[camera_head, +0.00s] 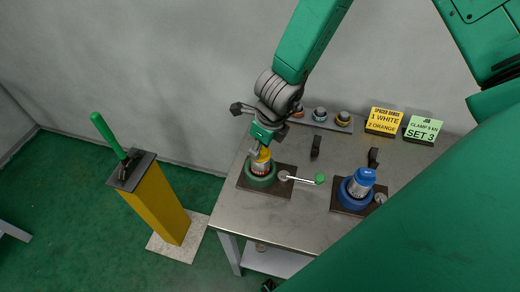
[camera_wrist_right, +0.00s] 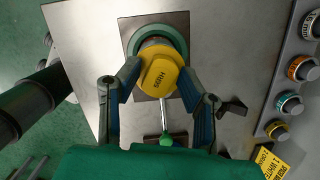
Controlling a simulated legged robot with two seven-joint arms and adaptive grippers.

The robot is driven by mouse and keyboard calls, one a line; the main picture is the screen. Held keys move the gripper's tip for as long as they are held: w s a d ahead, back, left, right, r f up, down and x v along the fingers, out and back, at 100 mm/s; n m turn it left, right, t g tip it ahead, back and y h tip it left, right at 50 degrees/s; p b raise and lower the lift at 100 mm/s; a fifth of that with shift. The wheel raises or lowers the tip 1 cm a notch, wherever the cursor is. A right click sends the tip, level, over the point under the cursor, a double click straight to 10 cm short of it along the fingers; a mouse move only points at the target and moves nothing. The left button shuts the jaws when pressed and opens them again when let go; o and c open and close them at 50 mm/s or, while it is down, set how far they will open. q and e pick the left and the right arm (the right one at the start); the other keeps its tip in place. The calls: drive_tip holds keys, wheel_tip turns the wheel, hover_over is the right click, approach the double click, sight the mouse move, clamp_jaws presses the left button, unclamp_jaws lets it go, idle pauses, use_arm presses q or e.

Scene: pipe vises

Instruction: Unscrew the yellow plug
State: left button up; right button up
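The yellow plug (camera_head: 263,156) sits upright on a grey cylinder held in the green round vise (camera_head: 261,177) on the metal table. In the right wrist view, the plug (camera_wrist_right: 159,76) has dark lettering on its top face. My right gripper (camera_head: 261,143) is right above the plug, pointing down. In the wrist view its two parted fingers (camera_wrist_right: 160,72) stand on either side of the plug, close to its edges. Whether they touch it is not clear. My left gripper is not in view.
A blue vise (camera_head: 349,195) with a blue-capped cylinder (camera_head: 363,180) stands to the right. A green-knobbed lever (camera_head: 319,179) sticks out between them. A rack of rings (camera_head: 320,119) and yellow (camera_head: 384,121) and green signs (camera_head: 424,130) line the back. A yellow pedestal (camera_head: 158,204) stands left.

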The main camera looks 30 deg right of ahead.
clamp_jaws()
drive_tip(key=n+p, duration=0.2)
drive_tip(key=p, duration=0.1)
drive_tip(key=shift+r, duration=0.2)
drive_tip(key=shift+n+g+y+p, duration=0.3)
drive_tip(key=shift+n+p, duration=0.5)
drive_tip(key=shift+n, duration=0.2)
drive_tip(key=shift+w+d+f+n, duration=0.1)
drive_tip(key=shift+f+n, duration=0.1)
drive_tip(key=shift+n, duration=0.9)
drive_tip(key=shift+n+g+b, duration=0.3)
drive_tip(key=shift+n, duration=0.8)
drive_tip(key=n+g, duration=0.1)
drive_tip(key=n, duration=0.4)
drive_tip(key=shift+n+y, duration=0.3)
